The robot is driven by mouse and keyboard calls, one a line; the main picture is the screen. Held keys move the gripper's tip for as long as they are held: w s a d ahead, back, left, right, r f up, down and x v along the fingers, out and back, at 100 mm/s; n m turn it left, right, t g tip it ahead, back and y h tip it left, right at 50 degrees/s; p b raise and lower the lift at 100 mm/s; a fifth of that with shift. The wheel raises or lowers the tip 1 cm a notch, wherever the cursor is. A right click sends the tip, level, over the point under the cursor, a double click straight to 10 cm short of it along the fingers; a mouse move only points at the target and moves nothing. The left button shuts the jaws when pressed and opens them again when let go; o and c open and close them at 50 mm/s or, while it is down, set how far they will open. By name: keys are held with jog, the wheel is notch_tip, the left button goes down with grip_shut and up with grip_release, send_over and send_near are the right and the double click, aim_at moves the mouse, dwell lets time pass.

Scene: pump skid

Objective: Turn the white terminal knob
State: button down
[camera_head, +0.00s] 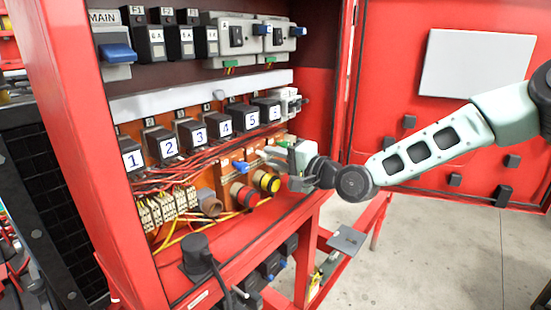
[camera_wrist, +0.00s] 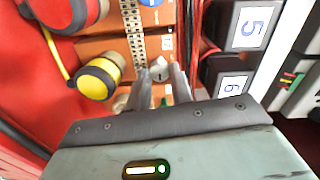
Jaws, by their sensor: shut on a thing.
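The white terminal knob (camera_wrist: 160,73) shows in the wrist view as a small pale round piece on the orange panel (camera_wrist: 112,45). My gripper (camera_wrist: 160,76) has one finger on each side of the knob and is shut on it. In the head view my gripper (camera_head: 272,156) reaches into the red cabinet from the right, at the right end of the orange panel below the numbered blocks. I cannot make out the knob there; the fingers appear to cover it.
A yellow button (camera_wrist: 97,80) and a red button (camera_wrist: 75,12) sit left of my fingers in the wrist view. Black blocks marked 5 (camera_wrist: 245,25) and 6 (camera_wrist: 232,83) stand close on the right. Red wires (camera_head: 185,165) run below the blocks. The red cabinet door (camera_head: 400,70) is open.

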jog(key=c, duration=1.2)
grip_release()
jog(key=shift+c, duration=0.2)
jog(key=b+v, duration=0.3)
jog(key=v, duration=1.4)
jog(key=shift+d, duration=0.2)
jog(key=shift+s+f, duration=0.1)
jog(key=s+a+f+n+g+h, duration=0.4)
jog(key=s+f+n+g+h, duration=0.3)
jog(key=s+f, duration=0.45)
jog(key=s+d+r+n+g+h, duration=0.1)
jog(key=s+d+n+g+h, duration=0.1)
jog(key=s, duration=0.6)
jog(key=s+d+r+n+g+h, duration=0.1)
jog(key=s+d+n+h, duration=0.2)
jog(key=s, duration=0.5)
jog(key=shift+s+r+n+g+h, duration=0.2)
jog(key=shift+s+n+g+h, duration=0.15)
jog(key=shift+n+h, duration=0.4)
